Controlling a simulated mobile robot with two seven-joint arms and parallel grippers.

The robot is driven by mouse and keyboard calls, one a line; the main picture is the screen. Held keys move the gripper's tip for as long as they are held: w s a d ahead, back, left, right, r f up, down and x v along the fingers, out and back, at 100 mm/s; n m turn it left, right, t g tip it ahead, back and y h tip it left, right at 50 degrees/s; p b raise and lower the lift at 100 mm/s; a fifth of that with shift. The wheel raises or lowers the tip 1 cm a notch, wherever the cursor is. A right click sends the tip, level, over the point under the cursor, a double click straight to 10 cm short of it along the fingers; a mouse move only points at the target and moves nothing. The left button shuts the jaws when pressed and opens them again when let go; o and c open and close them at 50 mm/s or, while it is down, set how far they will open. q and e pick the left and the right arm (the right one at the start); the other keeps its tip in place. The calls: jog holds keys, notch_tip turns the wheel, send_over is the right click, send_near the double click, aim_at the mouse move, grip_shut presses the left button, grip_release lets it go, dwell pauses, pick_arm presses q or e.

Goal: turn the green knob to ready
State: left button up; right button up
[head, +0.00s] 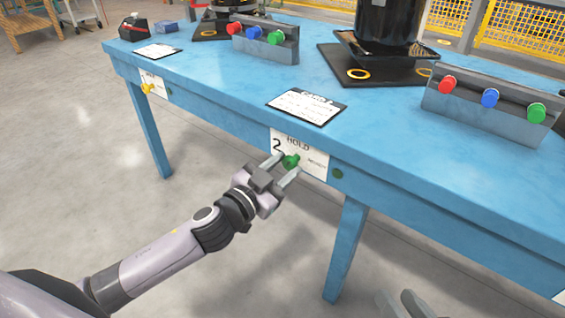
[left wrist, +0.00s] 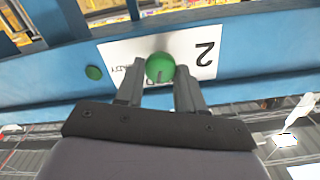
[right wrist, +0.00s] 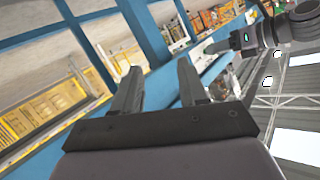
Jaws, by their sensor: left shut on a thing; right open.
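The green knob (head: 291,161) sits on a white label plate (head: 312,165) on the front edge of the blue table. The plate reads "HOLD" at the top, "2" at the left and a word at the right that looks like "READY". My left gripper (head: 283,165) is at the knob, its fingers on either side of it. In the left wrist view the green knob (left wrist: 160,67) shows between the two fingertips, with a dark mark on its lower part. My right gripper (right wrist: 155,75) is open and empty, away from the plate; its fingertips also show at the head view's bottom edge.
A green button (head: 337,174) is right of the plate on the table edge. A yellow knob (head: 148,88) is on another plate further left. On the blue table (head: 220,85) are a card (head: 306,106), grey blocks with coloured caps (head: 490,105) and black machines on dark bases.

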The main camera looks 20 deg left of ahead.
pick_arm(q)
jog(key=shift+r+m+p, duration=0.15)
jog(key=shift+m+p, duration=0.25)
jog(key=shift+m, duration=0.5)
jog(key=shift+m+p, duration=0.4)
jog(key=shift+m, duration=0.6)
jog(key=shift+d+m, duration=0.1)
jog(key=shift+m, duration=0.3)
jog(key=m+p, duration=0.1)
jog(key=m, duration=0.1)
jog(key=shift+m, duration=0.4)
jog(key=m, duration=0.1)
jog(key=m+p, duration=0.1)
jog(key=shift+f+m, duration=0.2)
jog(key=shift+m, duration=0.1)
jog(key=shift+f+m, duration=0.1)
jog(key=shift+m, duration=1.8)
pick_arm(e)
jog(key=shift+s+d+r+h, duration=0.15)
jog(key=shift+d+h, duration=0.35)
jog(key=shift+d, duration=0.1)
jog(key=shift+s+d+r+h, duration=0.15)
jog(key=shift+d+h, duration=0.35)
jog(key=shift+d, duration=0.05)
pick_arm(q)
jog(key=o, duration=1)
